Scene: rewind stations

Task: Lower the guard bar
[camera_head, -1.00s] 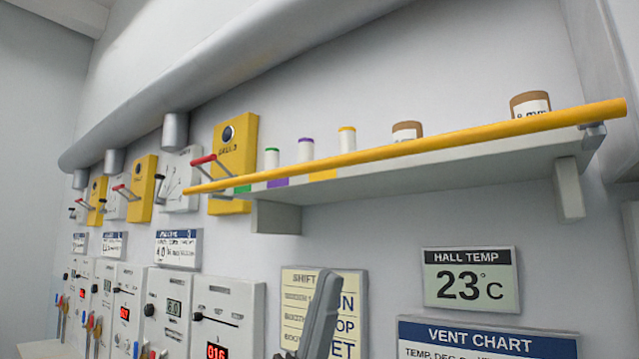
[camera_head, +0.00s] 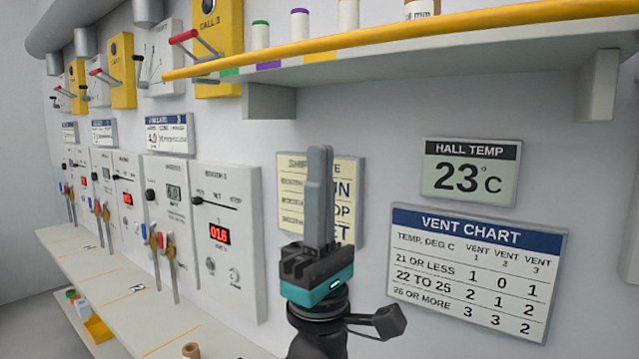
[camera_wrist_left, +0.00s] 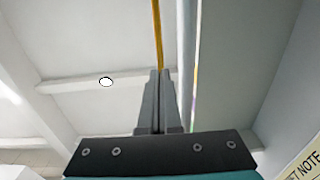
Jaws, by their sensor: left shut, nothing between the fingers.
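The guard bar is a long yellow bar (camera_head: 400,41) along the front edge of the grey shelf (camera_head: 430,72), at the top of the head view. Its right end is out of the picture. My left gripper (camera_head: 319,152) points upward below the shelf, its fingers shut with nothing between them. In the head view there is a gap between the fingertips and the bar. In the left wrist view the bar (camera_wrist_left: 157,35) runs up from just beyond the shut fingertips (camera_wrist_left: 158,72). My right gripper is not in view.
Small containers, one with a purple lid (camera_head: 299,24), stand on the shelf behind the bar. A paper notice (camera_head: 290,190), temperature display (camera_head: 469,171) and vent chart (camera_head: 474,270) are on the wall. A ledge (camera_head: 125,285) runs below.

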